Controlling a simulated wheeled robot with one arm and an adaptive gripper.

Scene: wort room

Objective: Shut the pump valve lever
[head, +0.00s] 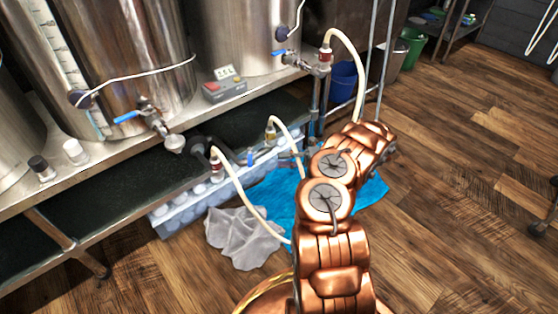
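A small blue lever (250,158), which looks like the pump valve lever, shows low beside the shelf, right of the dark pump (200,146) and its hose fitting. It is small, and its exact angle is hard to read. My copper arm crosses the centre right of the head view. Small grey parts that look like my gripper (290,156) stick out left of the arm, a short way right of the blue lever and apparently apart from it. The arm hides the rest of the gripper, so its fingers cannot be read.
Steel tanks stand on the bench, with other blue levers on the left tank valve (127,116) and right tank valve (280,54). Pale hoses (240,192) loop near the pump. A crate (178,214), grey cloth (240,240) and blue sheet (272,200) lie below.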

